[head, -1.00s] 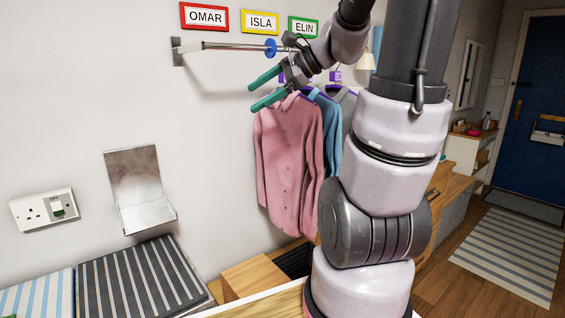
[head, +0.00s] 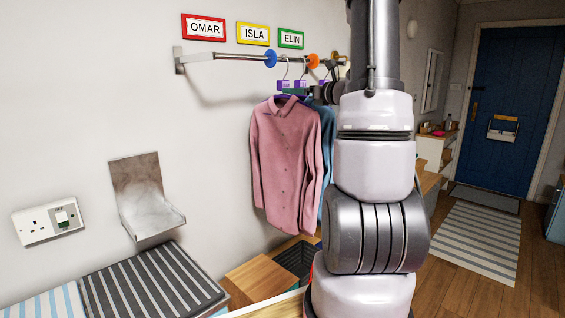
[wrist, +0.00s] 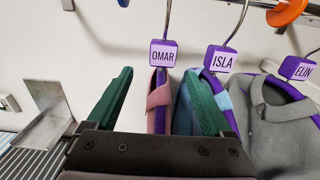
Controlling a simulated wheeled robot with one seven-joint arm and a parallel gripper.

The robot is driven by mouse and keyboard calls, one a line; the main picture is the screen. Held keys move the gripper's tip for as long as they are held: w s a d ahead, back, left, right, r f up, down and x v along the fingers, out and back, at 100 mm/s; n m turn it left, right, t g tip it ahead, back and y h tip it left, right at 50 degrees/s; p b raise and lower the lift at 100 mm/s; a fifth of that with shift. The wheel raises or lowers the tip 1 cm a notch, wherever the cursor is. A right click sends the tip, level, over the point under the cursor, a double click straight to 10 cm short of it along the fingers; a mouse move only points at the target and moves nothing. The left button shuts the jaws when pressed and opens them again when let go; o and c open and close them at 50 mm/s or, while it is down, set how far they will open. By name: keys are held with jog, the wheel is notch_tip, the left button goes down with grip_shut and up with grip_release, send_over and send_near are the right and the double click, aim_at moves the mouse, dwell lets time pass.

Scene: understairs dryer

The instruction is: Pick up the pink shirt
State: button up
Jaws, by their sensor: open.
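The pink shirt (head: 285,165) hangs from the rail on a hanger with a purple tag reading OMAR (wrist: 163,54). In the wrist view, only a narrow strip of the pink shirt (wrist: 158,105) shows. My gripper (wrist: 160,78) is open, with one green finger on each side of this strip. In the head view, my gripper (head: 296,91) is at the hangers, level with the top of the shirt, and is partly hidden by my arm. Whether a finger touches the cloth cannot be told.
A blue shirt (head: 327,140) hangs close to the right, on the ISLA hanger (wrist: 220,60). A grey shirt (wrist: 275,120) hangs on the ELIN hanger. The rail (head: 235,57) carries blue and orange discs. A metal wall bracket (head: 148,200) is at left.

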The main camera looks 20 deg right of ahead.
aim_at(287, 95)
jog(key=x, duration=0.5)
jog(key=shift+w+d+r, duration=0.15)
jog(key=shift+r, duration=0.05)
grip_shut()
dwell(1.1)
